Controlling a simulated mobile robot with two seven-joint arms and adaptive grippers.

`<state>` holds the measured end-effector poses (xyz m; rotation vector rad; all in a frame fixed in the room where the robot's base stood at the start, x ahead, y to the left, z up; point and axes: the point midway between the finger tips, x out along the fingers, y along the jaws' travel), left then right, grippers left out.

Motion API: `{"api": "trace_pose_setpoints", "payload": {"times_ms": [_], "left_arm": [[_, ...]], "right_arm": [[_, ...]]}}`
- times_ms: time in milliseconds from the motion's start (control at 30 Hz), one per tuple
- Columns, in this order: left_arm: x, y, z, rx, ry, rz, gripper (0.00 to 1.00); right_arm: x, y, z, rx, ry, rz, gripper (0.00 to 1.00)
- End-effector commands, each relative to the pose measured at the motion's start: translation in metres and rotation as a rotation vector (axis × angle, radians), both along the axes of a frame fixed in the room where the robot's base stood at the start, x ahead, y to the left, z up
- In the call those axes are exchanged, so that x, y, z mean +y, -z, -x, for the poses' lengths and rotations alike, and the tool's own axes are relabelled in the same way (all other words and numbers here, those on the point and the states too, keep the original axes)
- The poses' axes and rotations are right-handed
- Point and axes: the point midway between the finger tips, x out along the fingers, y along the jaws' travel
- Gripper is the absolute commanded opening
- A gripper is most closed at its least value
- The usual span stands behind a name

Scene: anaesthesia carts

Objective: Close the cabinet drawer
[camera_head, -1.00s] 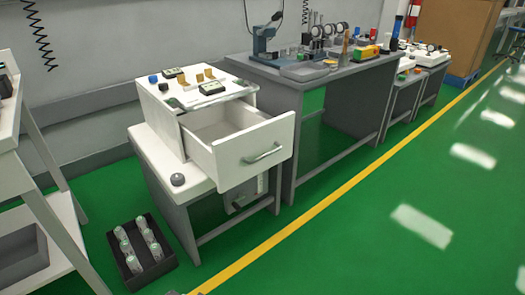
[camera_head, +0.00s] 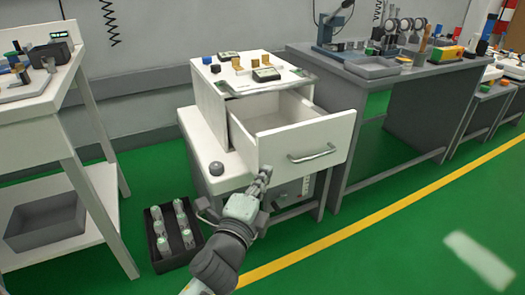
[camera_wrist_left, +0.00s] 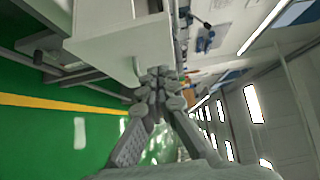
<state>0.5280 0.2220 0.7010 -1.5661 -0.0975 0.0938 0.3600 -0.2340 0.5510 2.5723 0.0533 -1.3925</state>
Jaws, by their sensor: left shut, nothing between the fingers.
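The white cabinet (camera_head: 212,100) stands on a white-topped cart. Its drawer (camera_head: 290,156) is pulled well open and looks empty inside. A metal bar handle (camera_head: 313,154) is on the drawer front. My right gripper is not in view.
A black crate of clear bottles (camera_head: 159,252) stands on the floor left of the cart. A round grey knob (camera_head: 216,168) sits on the cart top. A grey workbench (camera_head: 350,86) stands close on the right, a white shelf table (camera_head: 62,120) on the left. The green floor in front is clear.

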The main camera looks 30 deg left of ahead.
Motion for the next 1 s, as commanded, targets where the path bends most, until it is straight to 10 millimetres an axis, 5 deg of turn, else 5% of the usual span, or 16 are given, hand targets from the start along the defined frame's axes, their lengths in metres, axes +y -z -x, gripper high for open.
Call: {"api": "trace_pose_setpoints", "payload": {"times_ms": [200, 333, 1000], "left_arm": [[0.006, -0.002, -0.049, -0.002, 0.000, -0.001, 0.00], [0.020, 0.000, -0.065, 0.001, -0.002, -0.004, 0.00], [0.039, 0.001, -0.079, 0.002, -0.001, 0.002, 0.00]], "right_arm": [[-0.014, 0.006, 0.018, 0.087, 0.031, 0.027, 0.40], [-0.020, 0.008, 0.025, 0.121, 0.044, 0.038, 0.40], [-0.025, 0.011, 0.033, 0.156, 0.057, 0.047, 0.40]]}}
